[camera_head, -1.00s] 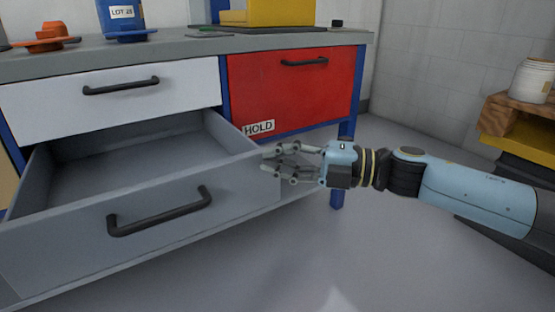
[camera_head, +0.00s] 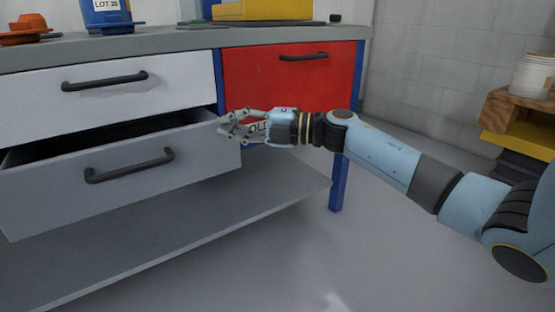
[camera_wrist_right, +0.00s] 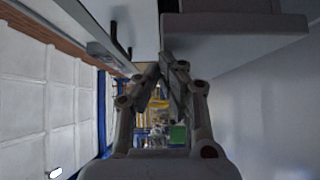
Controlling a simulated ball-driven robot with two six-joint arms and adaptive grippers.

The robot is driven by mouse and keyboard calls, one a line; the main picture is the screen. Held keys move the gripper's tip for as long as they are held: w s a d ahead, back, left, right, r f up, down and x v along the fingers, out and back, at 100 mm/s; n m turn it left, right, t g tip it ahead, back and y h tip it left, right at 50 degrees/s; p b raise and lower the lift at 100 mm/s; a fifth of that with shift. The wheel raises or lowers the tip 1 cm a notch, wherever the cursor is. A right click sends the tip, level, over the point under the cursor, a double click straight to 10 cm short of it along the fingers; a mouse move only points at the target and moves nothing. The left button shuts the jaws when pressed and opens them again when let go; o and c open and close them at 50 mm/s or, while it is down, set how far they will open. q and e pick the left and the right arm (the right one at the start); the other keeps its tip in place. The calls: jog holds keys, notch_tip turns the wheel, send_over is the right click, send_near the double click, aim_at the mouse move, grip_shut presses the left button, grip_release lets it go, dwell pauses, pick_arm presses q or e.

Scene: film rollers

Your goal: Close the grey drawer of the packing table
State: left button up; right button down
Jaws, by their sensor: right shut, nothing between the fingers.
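The grey drawer (camera_head: 130,183) of the packing table is partly open, below the white drawer (camera_head: 100,95). Its front stands out from the table, with a dark gap above it, and carries a black bar handle (camera_head: 130,166). My right gripper (camera_head: 222,129) is shut and empty at the right end of the drawer front. Its fingertips overlap the front's upper right corner; I cannot tell whether they touch it. In the right wrist view the gripper (camera_wrist_right: 172,62) shows its fingers together, with a grey panel beside them. My left gripper is not in view.
A red drawer (camera_head: 290,90) with a partly hidden label is shut, right of the white one. A blue table leg (camera_head: 340,180) and a lower shelf (camera_head: 200,220) are below. A blue container (camera_head: 106,12) and orange parts (camera_head: 28,30) stand on the tabletop. A wooden crate (camera_head: 520,120) is at right.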

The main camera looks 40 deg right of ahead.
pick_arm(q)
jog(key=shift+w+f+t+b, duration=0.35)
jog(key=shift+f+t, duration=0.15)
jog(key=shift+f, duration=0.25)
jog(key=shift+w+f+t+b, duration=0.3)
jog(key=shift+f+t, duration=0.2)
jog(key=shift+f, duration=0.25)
pick_arm(e)
jog(key=w, duration=0.7)
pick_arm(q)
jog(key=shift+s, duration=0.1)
pick_arm(e)
jog(key=shift+s, duration=0.2)
